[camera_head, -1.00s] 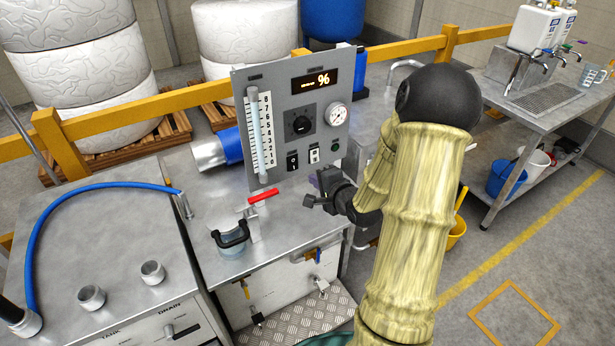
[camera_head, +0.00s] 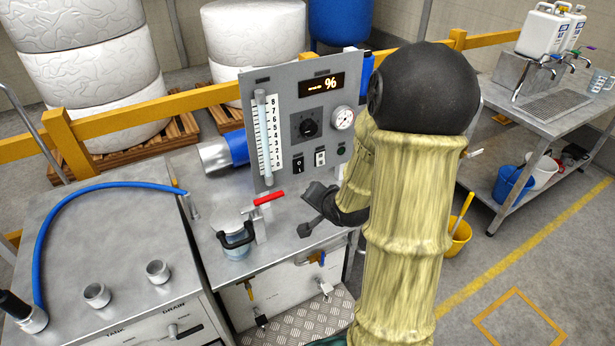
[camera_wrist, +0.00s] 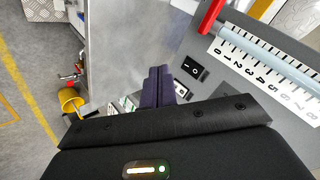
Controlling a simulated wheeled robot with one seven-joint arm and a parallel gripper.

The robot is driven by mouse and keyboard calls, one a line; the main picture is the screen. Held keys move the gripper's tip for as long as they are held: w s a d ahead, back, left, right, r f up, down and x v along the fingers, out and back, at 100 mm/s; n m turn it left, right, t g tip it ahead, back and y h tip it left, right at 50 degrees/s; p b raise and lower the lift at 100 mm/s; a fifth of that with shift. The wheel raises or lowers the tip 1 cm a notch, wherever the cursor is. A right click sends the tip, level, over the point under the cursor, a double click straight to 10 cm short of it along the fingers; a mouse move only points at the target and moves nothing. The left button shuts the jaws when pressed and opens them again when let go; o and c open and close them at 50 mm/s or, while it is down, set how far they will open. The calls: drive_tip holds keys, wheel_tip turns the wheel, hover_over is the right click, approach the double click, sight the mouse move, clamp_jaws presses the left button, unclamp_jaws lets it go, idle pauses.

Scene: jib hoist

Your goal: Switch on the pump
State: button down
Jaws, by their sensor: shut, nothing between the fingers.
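The grey upright control panel (camera_head: 283,118) stands at the back of the steel bench. Low on it are a black rocker switch (camera_head: 298,163) and, to its right, a white-plated switch (camera_head: 320,157). The black rocker also shows in the wrist view (camera_wrist: 193,68), just right of my fingertips. The white-plated switch is partly hidden there behind my fingers. My gripper (camera_wrist: 159,72) is shut and empty, apart from the panel as far as I can tell. In the head view my gripper (camera_head: 316,196) hangs before the panel's lower right part. Switch labels are too small to read.
A red-handled valve (camera_head: 268,198) stands left of my gripper, with a clear cup with a black handle (camera_head: 236,240) nearby. The panel carries a scaled tube (camera_head: 265,135), a dial knob (camera_head: 309,128), a gauge (camera_head: 343,118) and a lit display (camera_head: 322,85).

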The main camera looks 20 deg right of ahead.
drive_tip(key=s+a+r+n+g, duration=0.2)
drive_tip(key=s+a+n+g, duration=0.5)
drive_tip(key=s+a+n, duration=0.3)
drive_tip(key=s+a, duration=0.1)
drive_tip(key=s, duration=0.2)
drive_tip(key=shift+s+n, duration=0.4)
drive_tip(key=shift+a, duration=0.1)
